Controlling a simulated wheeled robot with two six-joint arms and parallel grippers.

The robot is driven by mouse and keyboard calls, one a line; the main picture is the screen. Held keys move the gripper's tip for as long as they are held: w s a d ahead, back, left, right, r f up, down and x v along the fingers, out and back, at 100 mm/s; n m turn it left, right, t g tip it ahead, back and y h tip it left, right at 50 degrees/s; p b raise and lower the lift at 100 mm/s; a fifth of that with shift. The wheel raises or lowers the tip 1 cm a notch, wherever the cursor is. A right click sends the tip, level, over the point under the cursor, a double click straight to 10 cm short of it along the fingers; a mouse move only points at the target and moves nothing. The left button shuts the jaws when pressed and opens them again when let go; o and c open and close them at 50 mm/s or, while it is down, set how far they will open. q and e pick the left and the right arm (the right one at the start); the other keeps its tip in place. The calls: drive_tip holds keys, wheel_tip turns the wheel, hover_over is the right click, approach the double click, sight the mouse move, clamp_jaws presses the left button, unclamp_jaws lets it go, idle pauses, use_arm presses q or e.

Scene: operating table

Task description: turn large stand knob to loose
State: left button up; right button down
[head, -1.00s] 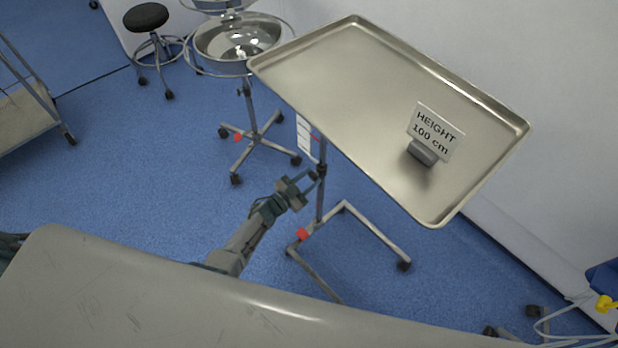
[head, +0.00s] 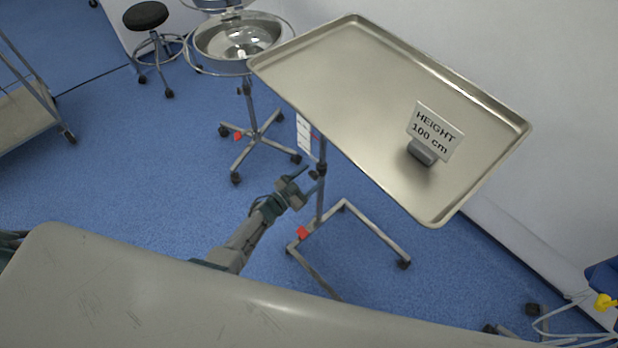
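The large stand is a steel tray (head: 350,85) on an upright pole (head: 320,205) with a U-shaped wheeled base. A small dark knob (head: 315,175) sits on the pole under the tray's front edge, beside a white scale strip. My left gripper (head: 315,176) reaches up to the pole from the lower left. Its two fingers are spread, with the tips on either side of the knob. I cannot tell whether they touch it. My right gripper is not in view.
A sign (head: 436,131) reading "HEIGHT 100 cm" stands on the tray. A smaller stand with a round bowl (head: 238,40) is behind left, near a black stool (head: 146,17). A grey table surface (head: 150,300) fills the foreground. Blue floor (head: 130,190) lies open at left.

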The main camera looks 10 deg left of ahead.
use_arm(q)
drive_tip(key=shift+s, duration=0.1)
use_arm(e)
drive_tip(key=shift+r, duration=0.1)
use_arm(q)
drive_tip(key=shift+s+a, duration=0.25)
drive_tip(key=shift+s, duration=0.05)
drive_tip(key=v, duration=0.3)
drive_tip(key=shift+p, duration=0.35)
approach(311, 176)
drive_tip(key=s, duration=0.2)
drive_tip(key=shift+w+a, duration=0.15)
drive_tip(key=shift+a, duration=0.3)
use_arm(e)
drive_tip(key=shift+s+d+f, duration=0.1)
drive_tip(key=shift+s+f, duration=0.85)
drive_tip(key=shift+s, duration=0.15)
